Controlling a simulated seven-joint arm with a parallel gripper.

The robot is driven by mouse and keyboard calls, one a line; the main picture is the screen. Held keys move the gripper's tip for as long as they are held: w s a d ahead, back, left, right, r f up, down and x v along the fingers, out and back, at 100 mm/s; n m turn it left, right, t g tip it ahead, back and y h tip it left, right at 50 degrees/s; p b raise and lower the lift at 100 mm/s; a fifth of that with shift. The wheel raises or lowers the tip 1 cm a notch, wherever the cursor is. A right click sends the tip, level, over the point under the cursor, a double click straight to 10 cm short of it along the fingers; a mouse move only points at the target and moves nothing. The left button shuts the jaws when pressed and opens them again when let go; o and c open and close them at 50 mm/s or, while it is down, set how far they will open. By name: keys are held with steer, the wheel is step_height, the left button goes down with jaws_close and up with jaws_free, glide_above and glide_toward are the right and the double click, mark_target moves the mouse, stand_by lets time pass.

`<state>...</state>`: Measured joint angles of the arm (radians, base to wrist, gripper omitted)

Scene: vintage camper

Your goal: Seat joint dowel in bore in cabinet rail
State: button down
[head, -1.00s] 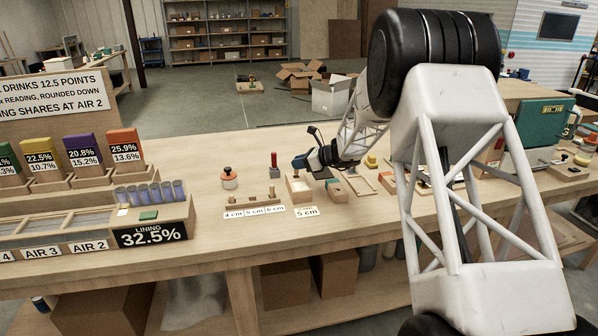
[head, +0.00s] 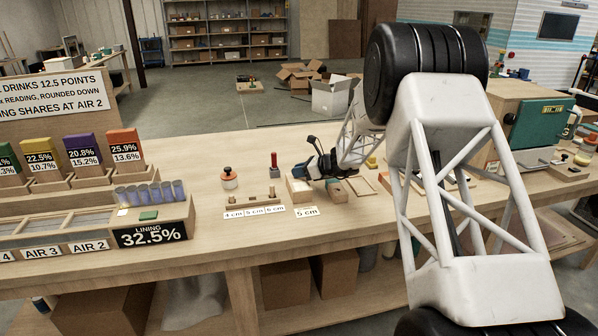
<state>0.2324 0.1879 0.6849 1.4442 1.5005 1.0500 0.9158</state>
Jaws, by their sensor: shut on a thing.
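My gripper (head: 301,172) is small and far off in the head view, low over the bench near the shallow wooden tray (head: 297,191). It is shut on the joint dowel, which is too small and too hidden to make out. A wooden block (head: 338,195) with a green part on top stands just right of the tray; it may be the cabinet rail, but I cannot tell. No bore can be made out. A small wooden rack (head: 253,204) stands to the left, above labels reading 4 cm, 5 cm and 6 cm. A separate 5 cm label (head: 306,212) lies before the tray.
A flat wooden frame (head: 362,186) lies right of the block. My arm covers the bench at right.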

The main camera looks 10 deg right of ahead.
steer(key=shift+f, duration=0.4)
steer(key=shift+f, duration=0.15)
steer(key=c, duration=1.3)
jaws_free()
steer(key=shift+o, duration=0.8)
steer(key=shift+s+f, duration=0.1)
steer(key=shift+f, duration=0.1)
steer(key=shift+r, duration=0.35)
steer(key=shift+o, duration=0.3)
steer(key=v, duration=1.2)
steer(key=shift+r, duration=0.4)
